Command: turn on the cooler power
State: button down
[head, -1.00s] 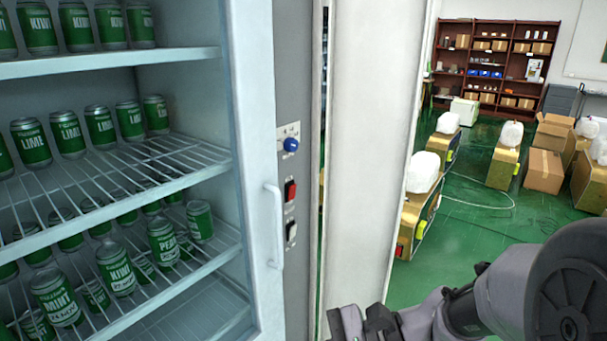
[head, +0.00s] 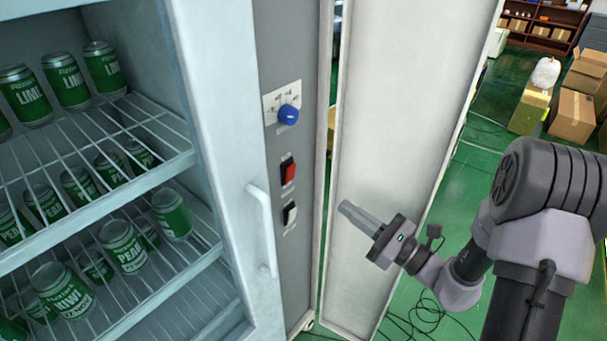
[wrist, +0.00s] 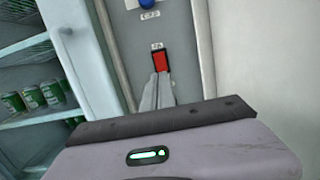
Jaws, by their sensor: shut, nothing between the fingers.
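The cooler (head: 205,120) stands at the left in the head view, with a grey control panel (head: 295,215) along its right side. My gripper (head: 345,210) is shut and empty, in front of the open panel door and right of the switches. In the wrist view the shut fingertips (wrist: 161,78) appear just below the red switch (wrist: 160,61); contact cannot be told. The white switch is hidden there behind the fingers.
A white open door panel (head: 400,130) stands upright right of the control panel, close behind my gripper. The cooler's handle (head: 264,225) sticks out left of the switches. Green cans (head: 124,246) stand on the wire shelves. Boxes (head: 572,113) stand at the far right.

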aim_at(292, 169)
jog(key=b+x, duration=0.2)
jog(key=x, duration=1.1)
jog(key=shift+w+a+f, duration=0.1)
jog(key=shift+w+a, duration=0.05)
jog(key=shift+a, duration=0.05)
jog(key=shift+w+a, duration=0.1)
jog(key=shift+a, duration=0.05)
